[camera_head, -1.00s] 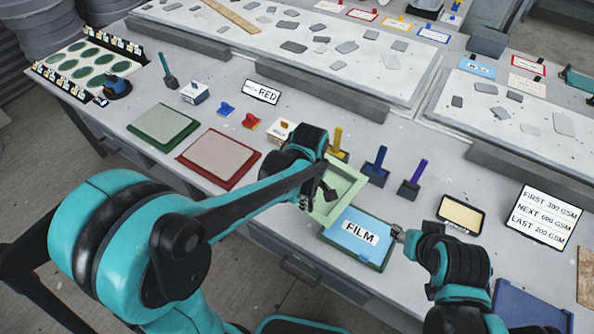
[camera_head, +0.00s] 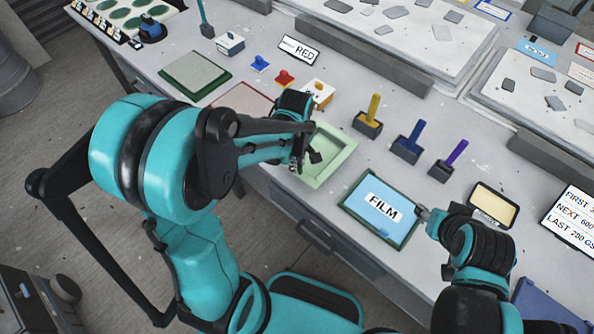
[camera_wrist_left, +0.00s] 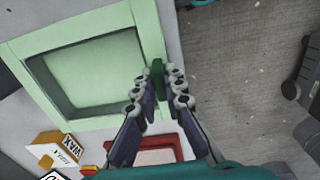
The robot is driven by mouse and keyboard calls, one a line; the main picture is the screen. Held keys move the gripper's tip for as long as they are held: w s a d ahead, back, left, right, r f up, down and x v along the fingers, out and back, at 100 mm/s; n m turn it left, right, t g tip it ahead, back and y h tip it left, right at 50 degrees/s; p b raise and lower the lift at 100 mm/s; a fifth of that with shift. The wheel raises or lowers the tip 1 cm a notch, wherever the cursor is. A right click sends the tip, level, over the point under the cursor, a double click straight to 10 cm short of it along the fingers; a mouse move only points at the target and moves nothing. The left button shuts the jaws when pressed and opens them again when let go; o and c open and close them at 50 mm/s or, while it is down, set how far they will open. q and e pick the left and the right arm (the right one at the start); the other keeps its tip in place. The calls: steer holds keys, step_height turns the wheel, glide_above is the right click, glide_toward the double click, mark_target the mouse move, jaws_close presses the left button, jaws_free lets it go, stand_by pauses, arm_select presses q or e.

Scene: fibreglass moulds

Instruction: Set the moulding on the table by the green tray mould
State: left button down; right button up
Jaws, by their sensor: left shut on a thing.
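The light green tray mould (camera_head: 335,173) lies on the table near its front edge, and its recess fills much of the left wrist view (camera_wrist_left: 85,45). My left gripper (camera_head: 302,160) is at the tray's left rim in the head view. In the left wrist view its fingers (camera_wrist_left: 158,88) are closed on a small dark green piece (camera_wrist_left: 157,72) at the tray's rim. I cannot tell whether this piece belongs to a larger moulding, or whether a moulding lies in the tray. My right gripper (camera_head: 422,214) is beside the blue FILM sheet (camera_head: 365,190); its opening is unclear.
Behind the tray stand yellow (camera_head: 372,110), blue (camera_head: 412,138) and purple (camera_head: 453,155) handled tools. A red-edged mould (camera_head: 245,98) and a dark green-edged mould (camera_head: 195,73) lie to the left. A yellow pad (camera_head: 492,205) lies right. Bare table shows between the tray and the tools.

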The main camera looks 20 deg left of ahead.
arm_select(q)
steer(key=shift+f+b, duration=0.45)
steer(key=shift+f, duration=1.1)
steer(key=c, duration=1.6)
jaws_free()
steer(key=shift+f, duration=0.15)
